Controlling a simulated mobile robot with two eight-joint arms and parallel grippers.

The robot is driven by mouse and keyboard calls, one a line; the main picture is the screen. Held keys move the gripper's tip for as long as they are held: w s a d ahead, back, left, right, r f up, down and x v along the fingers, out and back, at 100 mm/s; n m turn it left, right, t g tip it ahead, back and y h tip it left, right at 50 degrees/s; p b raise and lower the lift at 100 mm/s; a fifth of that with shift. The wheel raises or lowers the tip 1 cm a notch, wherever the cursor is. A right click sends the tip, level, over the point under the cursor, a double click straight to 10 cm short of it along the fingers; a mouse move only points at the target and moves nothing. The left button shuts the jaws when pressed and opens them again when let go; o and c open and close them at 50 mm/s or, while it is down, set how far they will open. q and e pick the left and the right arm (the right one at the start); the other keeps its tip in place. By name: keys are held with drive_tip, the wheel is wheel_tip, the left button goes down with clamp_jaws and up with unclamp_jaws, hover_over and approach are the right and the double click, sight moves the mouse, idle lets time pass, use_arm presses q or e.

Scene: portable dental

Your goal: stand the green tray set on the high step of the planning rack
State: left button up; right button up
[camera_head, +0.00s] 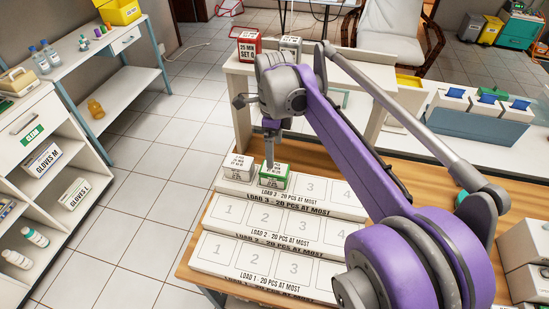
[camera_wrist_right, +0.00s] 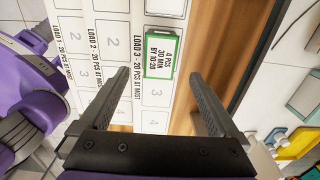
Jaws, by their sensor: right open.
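The green tray set (camera_head: 274,178), a small green box with a white printed label, stands on slot 2 of the top step, LOAD 3, of the white stepped planning rack (camera_head: 290,241). In the right wrist view the green tray set (camera_wrist_right: 160,52) lies just beyond the fingertips, roughly centred between them. My right gripper (camera_head: 270,154) points down above the box. In its wrist view the right gripper (camera_wrist_right: 160,74) has its fingers wide apart with nothing between them. My left gripper is not in view.
A white box (camera_head: 238,168) stands on slot 1, just left of the green one. Slots 3 and 4 and the visible lower steps are bare. A raised white shelf (camera_head: 350,70) behind carries a red box (camera_head: 247,47) and a grey box (camera_head: 291,46).

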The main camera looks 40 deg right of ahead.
drive_tip(key=shift+r, duration=0.45)
drive_tip(key=shift+s+a+r, duration=0.1)
drive_tip(key=shift+a, duration=0.05)
drive_tip(key=s+a+f+n+t, duration=0.1)
drive_tip(key=s+a+f+n, duration=0.3)
drive_tip(key=n, duration=0.5)
drive_tip(key=s+a+f+n+t, duration=0.2)
drive_tip(key=s+a+f+n, duration=0.3)
drive_tip(key=n, duration=0.4)
drive_tip(key=s+a+f+n+t, duration=0.2)
drive_tip(key=s+a+f+n, duration=0.3)
drive_tip(key=n, duration=0.5)
drive_tip(key=shift+s+a+f, duration=0.1)
drive_tip(key=shift+s+a, duration=0.25)
drive_tip(key=shift+a, duration=0.1)
